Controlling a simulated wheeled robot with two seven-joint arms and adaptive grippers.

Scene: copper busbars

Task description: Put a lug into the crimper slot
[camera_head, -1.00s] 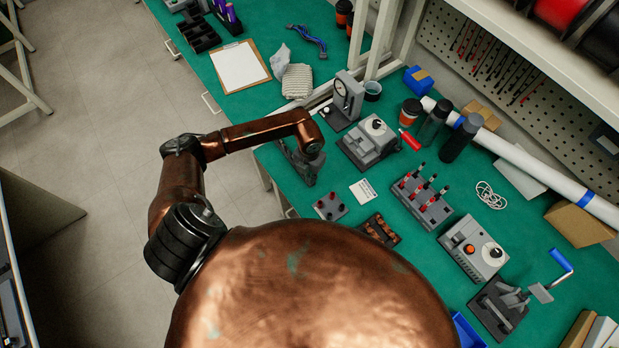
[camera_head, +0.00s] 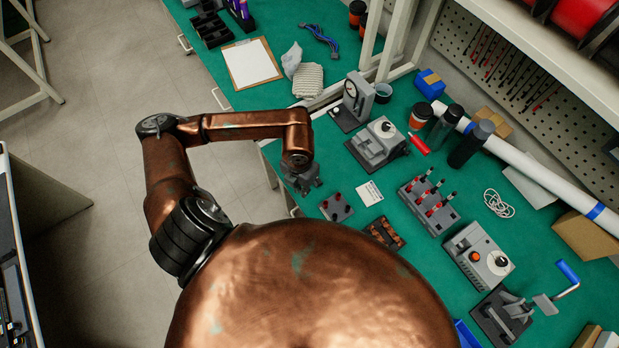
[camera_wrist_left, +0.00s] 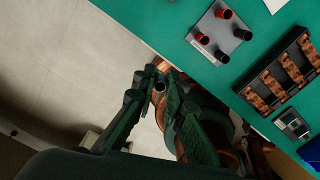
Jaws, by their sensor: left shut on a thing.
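My left gripper (camera_head: 303,181) hangs near the bench's front edge, left of the plate with red and black posts. In the left wrist view its fingertips (camera_wrist_left: 159,80) are shut on a small copper piece, seemingly a lug (camera_wrist_left: 159,87), with a dark round opening showing. The fingers hide much of it. A dark tray (camera_head: 384,234) with copper pieces in its compartments sits at the front edge; it also shows in the left wrist view (camera_wrist_left: 283,76). A grey machine with a red handle (camera_head: 377,145) stands farther back; I cannot tell whether it is the crimper. My right gripper is out of view.
A screwdriver rack (camera_head: 428,203), a control box (camera_head: 478,256) and a blue-handled crank device (camera_head: 505,312) stand to the right. A dial gauge stand (camera_head: 352,105) is behind. Floor lies left.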

